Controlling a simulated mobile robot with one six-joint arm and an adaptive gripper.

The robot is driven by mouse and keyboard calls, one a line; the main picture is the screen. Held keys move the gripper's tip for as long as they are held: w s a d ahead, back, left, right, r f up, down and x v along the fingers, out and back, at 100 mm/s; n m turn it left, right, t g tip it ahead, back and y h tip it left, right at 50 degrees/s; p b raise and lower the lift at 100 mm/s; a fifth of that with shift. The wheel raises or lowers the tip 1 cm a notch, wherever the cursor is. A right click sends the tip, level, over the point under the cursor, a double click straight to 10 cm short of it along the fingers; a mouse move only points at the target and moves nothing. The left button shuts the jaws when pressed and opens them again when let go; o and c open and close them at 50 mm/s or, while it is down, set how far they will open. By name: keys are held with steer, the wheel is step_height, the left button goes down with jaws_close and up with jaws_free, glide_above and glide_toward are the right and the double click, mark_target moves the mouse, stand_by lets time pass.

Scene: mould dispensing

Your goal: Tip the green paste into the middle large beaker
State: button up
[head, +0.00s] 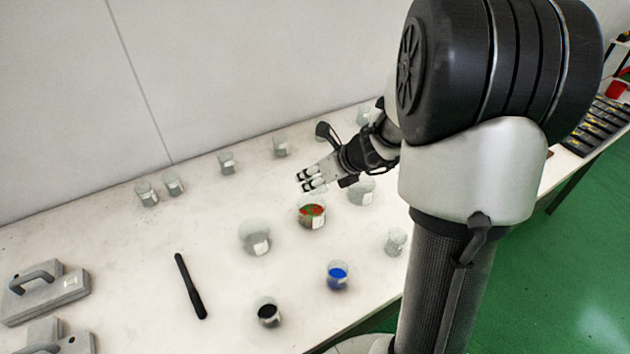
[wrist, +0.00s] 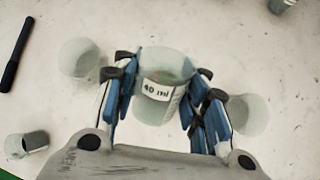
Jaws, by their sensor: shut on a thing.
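My gripper (wrist: 165,95) is shut on a small clear beaker (wrist: 165,68) with a "40 ml" label in the wrist view. No coloured paste shows through its glass, and I cannot tell its tilt. In the head view my gripper (head: 310,181) is just above and behind the middle large beaker (head: 312,222), and the held beaker is hard to make out there. The middle large beaker stands upright with red and green contents. The left large beaker (head: 255,237) and right large beaker (head: 361,191) look empty, and they flank the held beaker in the wrist view.
A small beaker with blue contents (head: 337,276) and one with black contents (head: 268,313) stand at the front. An empty-looking small beaker (head: 396,241) is at the right. Several beakers line the back. A black stick (head: 189,286) and grey handled moulds (head: 45,290) are at left.

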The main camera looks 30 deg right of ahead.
steer(key=shift+s+t, duration=0.15)
steer(key=shift+t, duration=0.95)
steer(key=t, duration=0.3)
steer(key=shift+r, duration=0.2)
steer(key=shift+r+n+t+y, duration=0.15)
steer(key=shift+n+t+y, duration=0.2)
steer(key=shift+t, duration=0.75)
steer(key=shift+r+t, duration=0.3)
steer(key=shift+t, duration=0.2)
